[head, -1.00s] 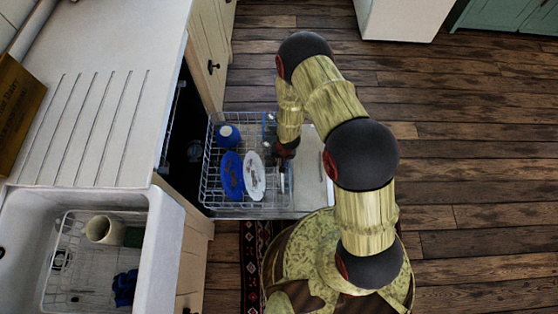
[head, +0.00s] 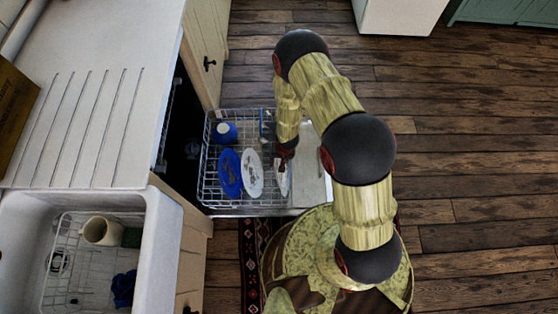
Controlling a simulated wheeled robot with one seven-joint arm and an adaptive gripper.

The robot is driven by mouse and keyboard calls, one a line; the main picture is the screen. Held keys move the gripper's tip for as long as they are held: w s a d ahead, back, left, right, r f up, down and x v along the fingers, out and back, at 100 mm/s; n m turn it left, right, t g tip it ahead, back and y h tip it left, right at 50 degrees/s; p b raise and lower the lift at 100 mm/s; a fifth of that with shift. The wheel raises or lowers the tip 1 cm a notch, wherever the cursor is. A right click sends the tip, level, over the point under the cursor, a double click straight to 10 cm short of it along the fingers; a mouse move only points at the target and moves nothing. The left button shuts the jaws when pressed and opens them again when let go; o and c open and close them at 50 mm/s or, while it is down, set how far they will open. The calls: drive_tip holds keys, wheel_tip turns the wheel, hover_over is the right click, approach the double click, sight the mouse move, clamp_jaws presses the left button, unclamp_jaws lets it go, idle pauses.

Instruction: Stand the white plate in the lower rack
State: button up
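My gripper (head: 286,156) is over the right side of the pulled-out lower rack (head: 206,188) of the dishwasher. A white plate (head: 284,181) hangs on edge just below the fingers, its upper edge at the fingertips, and my gripper looks shut on it. The fingertips are small and dark, and my arm hides part of them. I cannot tell whether the plate's lower edge touches the rack. To its left, another white plate with dark marks (head: 253,174) and a blue plate (head: 230,174) stand in the rack.
A blue cup (head: 225,133) is at the rack's back left. The open dishwasher door (head: 312,185) lies right of the rack. The sink (head: 160,235) at lower left holds a wire rack with a cream mug (head: 102,231) and a dark blue item (head: 124,288).

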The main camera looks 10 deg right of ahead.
drive_tip(key=shift+r, duration=0.15)
wheel_tip(320, 180, up, 12)
drive_tip(key=s+d, duration=0.1)
drive_tip(key=shift+s+f, duration=0.2)
drive_tip(key=shift+s, duration=0.15)
idle(0.5)
